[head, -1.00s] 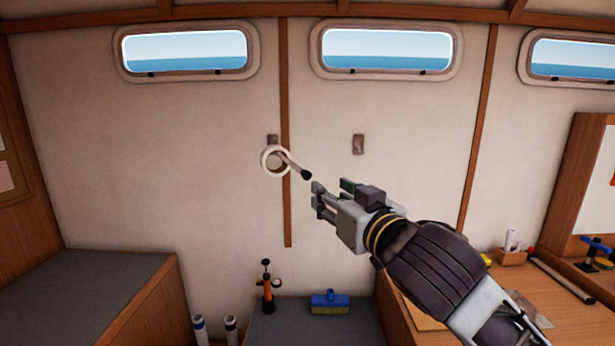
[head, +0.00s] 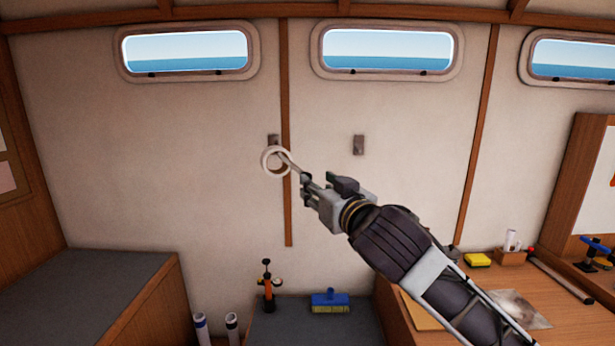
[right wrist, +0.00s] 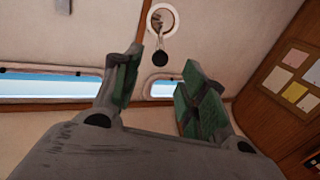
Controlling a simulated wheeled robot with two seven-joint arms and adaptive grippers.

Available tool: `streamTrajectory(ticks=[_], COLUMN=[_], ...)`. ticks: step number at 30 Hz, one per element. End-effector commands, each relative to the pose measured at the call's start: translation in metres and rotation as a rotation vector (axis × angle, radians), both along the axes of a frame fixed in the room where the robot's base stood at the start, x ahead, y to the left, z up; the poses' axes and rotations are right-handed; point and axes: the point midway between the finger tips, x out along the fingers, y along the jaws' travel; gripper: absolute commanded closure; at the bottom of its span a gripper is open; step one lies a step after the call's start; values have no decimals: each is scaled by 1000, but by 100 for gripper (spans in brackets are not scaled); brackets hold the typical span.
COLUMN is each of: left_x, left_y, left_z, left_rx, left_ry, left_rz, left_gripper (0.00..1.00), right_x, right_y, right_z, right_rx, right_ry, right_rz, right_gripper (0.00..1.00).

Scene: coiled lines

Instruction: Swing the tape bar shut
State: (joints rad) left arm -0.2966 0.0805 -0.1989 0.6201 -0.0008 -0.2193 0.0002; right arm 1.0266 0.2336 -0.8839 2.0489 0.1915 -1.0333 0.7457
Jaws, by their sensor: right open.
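The tape bar (head: 286,160) sticks out from its bracket (head: 273,140) on the wall, with a white tape roll (head: 270,161) around it. Its dark knob end is partly hidden by my right gripper (head: 305,180) in the head view. In the right wrist view the dark knob (right wrist: 160,58) and the white roll (right wrist: 162,18) show beyond the fingertips. My right gripper also shows there (right wrist: 165,80), with its green-padded fingers apart and nothing between them. A second small wall bracket (head: 358,145) is to the right, empty. My left gripper is out of view.
A wooden desk (head: 430,318) with a yellow sponge (head: 477,260) is at the lower right. The wall around the bar is clear.

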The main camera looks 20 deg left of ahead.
Motion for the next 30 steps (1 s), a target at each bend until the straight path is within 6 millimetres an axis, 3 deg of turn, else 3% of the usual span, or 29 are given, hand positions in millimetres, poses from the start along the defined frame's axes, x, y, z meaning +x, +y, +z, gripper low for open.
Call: streamTrajectory(ticks=[18,30], left_x=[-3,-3], left_y=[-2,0], left_z=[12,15], left_rx=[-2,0], left_ry=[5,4], left_rz=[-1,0], left_gripper=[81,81], right_x=[45,57], right_y=[36,44], right_z=[1,0], right_rx=[0,-1], right_ry=[0,-1], right_rz=[0,0], right_gripper=[58,58])
